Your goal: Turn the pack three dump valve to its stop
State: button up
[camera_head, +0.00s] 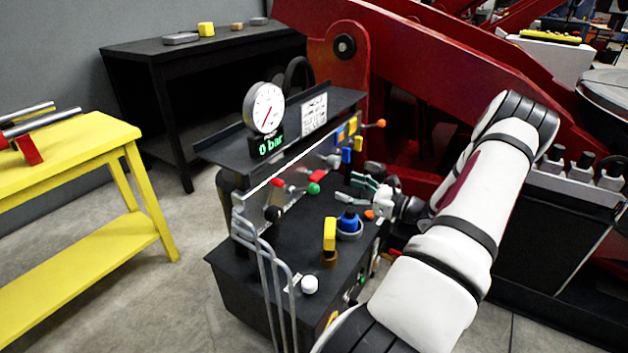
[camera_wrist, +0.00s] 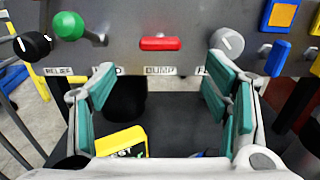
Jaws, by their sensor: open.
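The dump valve has a red bar handle (camera_wrist: 160,43) lying level on the grey panel, above a label (camera_wrist: 160,71) reading DUMP. In the head view, the red handle (camera_head: 316,176) shows on the panel face, behind the green ball. My gripper (camera_wrist: 162,82) is open, its green-padded fingers spread to either side below the handle. Nothing is between the fingers, and they look apart from the handle. In the head view, my gripper (camera_head: 357,188) reaches from the right over the black bench top, facing the panel. The words pack three cannot be read.
A yellow block (camera_wrist: 122,142) stands below. The gauge (camera_head: 265,108) sits above a display (camera_head: 270,146) showing 0 bar. Bent pipes (camera_head: 265,262) stand at the left.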

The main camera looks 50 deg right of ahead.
aim_at(321, 178)
jog(key=w, duration=0.3)
jog(key=w+b, duration=0.1)
jog(key=w, duration=0.7)
jog(key=shift+w+a, duration=0.1)
jog(key=shift+a, duration=0.3)
jog(key=c, duration=1.2)
